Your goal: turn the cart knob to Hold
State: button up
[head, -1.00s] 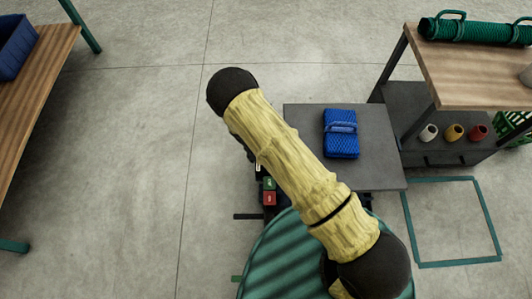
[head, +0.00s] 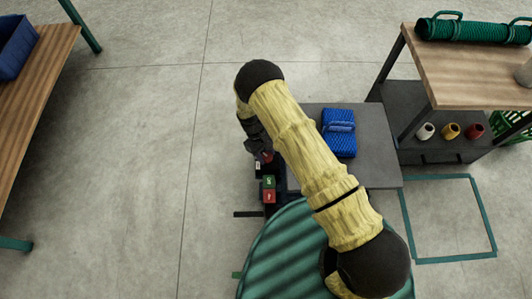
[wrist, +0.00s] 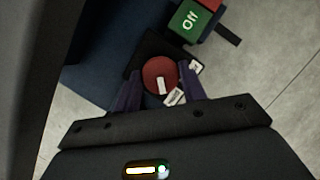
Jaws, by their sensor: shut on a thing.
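The red round knob (wrist: 157,70) sits on a dark panel in the wrist view, with a white pointer mark on its lower part. My gripper (wrist: 160,87) has its purple fingers on either side of the knob, shut on it. Two small white labels lie beside the knob, one at its right (wrist: 195,67) and one at its lower right (wrist: 175,97); their words are too small to read. In the head view my gripper (head: 262,155) is at the cart's left side, and the knob is mostly hidden there. The cart's grey top (head: 378,165) shows behind my arm.
A blue net bundle (head: 339,133) lies on the cart top.

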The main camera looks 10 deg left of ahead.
dwell(0.3)
jog(key=o, duration=1)
jog(key=shift+c, duration=0.2)
jog(key=shift+a+r, duration=0.1)
jog(key=p+v, duration=0.5)
jog(key=v, duration=1.2)
jog(key=shift+r, duration=0.15)
